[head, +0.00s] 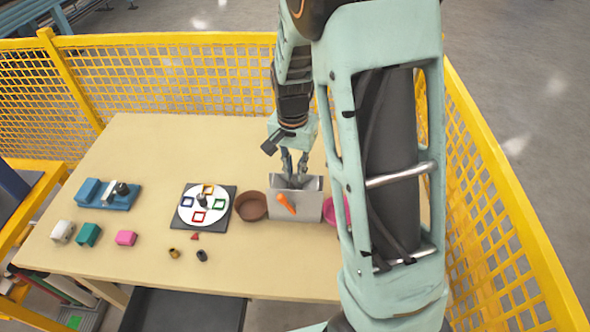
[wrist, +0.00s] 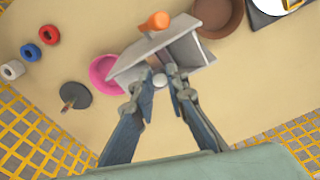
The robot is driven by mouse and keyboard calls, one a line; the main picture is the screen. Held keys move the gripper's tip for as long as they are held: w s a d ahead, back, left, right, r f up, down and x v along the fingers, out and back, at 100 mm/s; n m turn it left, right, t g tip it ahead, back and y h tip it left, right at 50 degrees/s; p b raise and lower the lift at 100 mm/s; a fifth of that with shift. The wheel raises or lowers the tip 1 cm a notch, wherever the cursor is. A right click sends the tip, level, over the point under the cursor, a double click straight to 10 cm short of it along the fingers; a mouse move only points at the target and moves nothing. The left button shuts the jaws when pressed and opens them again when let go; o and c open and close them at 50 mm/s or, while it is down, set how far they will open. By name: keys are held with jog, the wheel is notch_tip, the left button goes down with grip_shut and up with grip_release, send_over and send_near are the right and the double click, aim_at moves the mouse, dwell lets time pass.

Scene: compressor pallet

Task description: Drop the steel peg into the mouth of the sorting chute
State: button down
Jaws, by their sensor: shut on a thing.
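The sorting chute (head: 309,208) is a grey metal box with an orange piece on its front, standing on the right part of the table. It also shows in the wrist view (wrist: 186,44), top centre. My gripper (head: 294,176) points down at the chute's top opening, its fingertips at or just above the mouth. In the wrist view my gripper's fingers (wrist: 161,77) are close together around a small pale round end, which looks like the steel peg (wrist: 160,81). Most of the peg is hidden, and its exact depth relative to the mouth cannot be told.
A brown bowl (head: 251,207) stands close left of the chute, a pink bowl (wrist: 102,73) on its other side. A turntable (head: 187,203), blue fixture (head: 90,194) and several small blocks lie further left. Yellow mesh fencing (head: 180,75) surrounds the table's back and right.

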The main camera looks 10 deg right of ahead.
jog(key=c, duration=1.8)
grip_release()
jog(key=r, duration=1.2)
jog(key=shift+s+a, duration=0.25)
jog(key=shift+s, duration=0.05)
